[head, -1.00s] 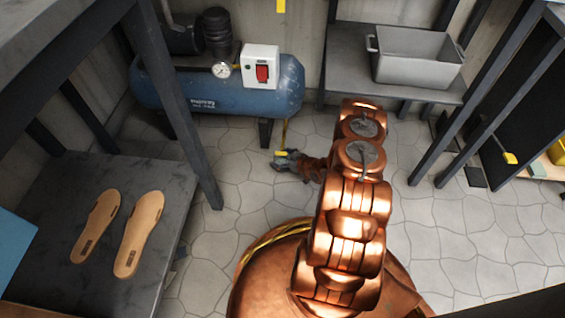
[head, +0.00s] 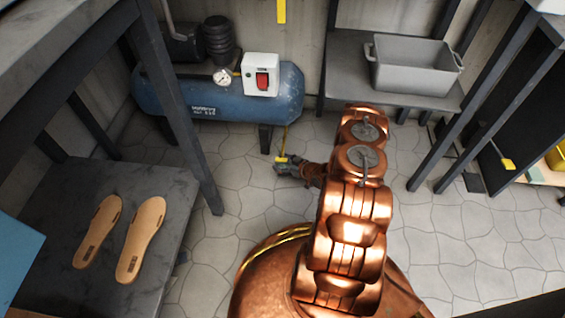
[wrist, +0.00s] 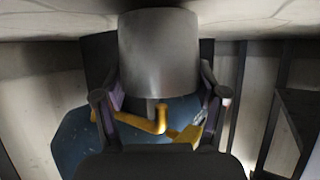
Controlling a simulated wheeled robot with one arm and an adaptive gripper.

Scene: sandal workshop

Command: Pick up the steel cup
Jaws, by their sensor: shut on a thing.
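The steel cup (wrist: 158,50) shows in the wrist view as a plain grey, tapered cylinder at the top centre. My gripper (wrist: 160,95) has one finger on each side of it and is shut on it. In the head view my gripper (head: 286,166) is small, in front of the blue compressor. I cannot make out the cup there.
The blue compressor (head: 215,105) stands close behind my gripper, with a yellow pipe (wrist: 155,122) near the fingers. A grey bin (head: 412,68) sits on a low shelf to the right. Two sandal soles (head: 140,240) lie on a dark bench at left.

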